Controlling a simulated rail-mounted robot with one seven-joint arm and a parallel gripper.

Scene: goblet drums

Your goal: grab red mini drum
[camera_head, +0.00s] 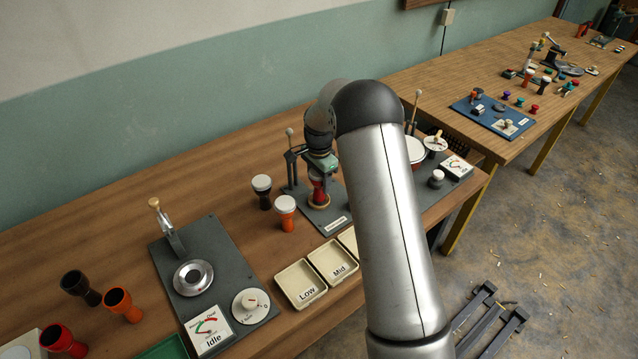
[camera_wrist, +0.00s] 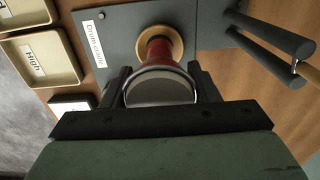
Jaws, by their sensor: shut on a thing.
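The red mini drum (camera_head: 317,186) stands upright in the wooden ring (camera_head: 319,202) of a grey cradle board, partly hidden by my gripper (camera_head: 320,168). In the wrist view the drum (camera_wrist: 160,50) points its grey round head toward the camera, and its narrow foot is in the wooden ring (camera_wrist: 165,34). My gripper (camera_wrist: 160,82) has one black finger on each side of the drum's upper part and is shut on it.
A black drum (camera_head: 262,192) and an orange drum (camera_head: 285,214) with white heads stand left of the cradle. Trays marked Low (camera_head: 299,284) and Mid (camera_head: 333,262) lie in front. A forked post (camera_head: 291,165) rises close behind my gripper.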

